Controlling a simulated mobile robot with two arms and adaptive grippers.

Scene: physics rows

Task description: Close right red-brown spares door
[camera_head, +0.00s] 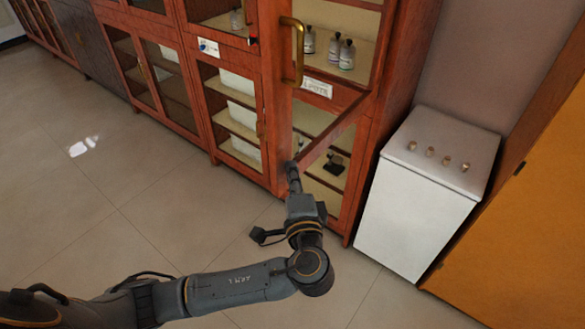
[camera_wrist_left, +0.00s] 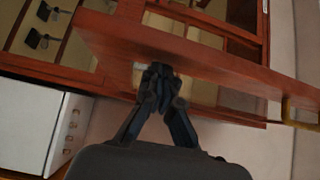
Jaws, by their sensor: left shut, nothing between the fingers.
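The red-brown spares door (camera_head: 330,132) stands open at the right end of the cabinet row, swung out from its frame. Its brass handle (camera_head: 292,52) is on the free upright. My left gripper (camera_head: 291,166) is shut and empty at the low free corner of the door. In the left wrist view the door (camera_wrist_left: 215,62) crosses the picture as a long board, with the shut fingertips (camera_wrist_left: 160,74) up against or very close to it; contact is unclear. The brass handle (camera_wrist_left: 296,115) shows at the right edge there. My right gripper is not in view.
Bottles (camera_head: 346,54) stand on a shelf inside the cabinet, and a small dark item (camera_head: 334,164) lies lower down. A white appliance (camera_head: 420,205) with several knobs stands right of the cabinet. A yellow-orange panel (camera_head: 530,200) is at far right. Floor at left is clear.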

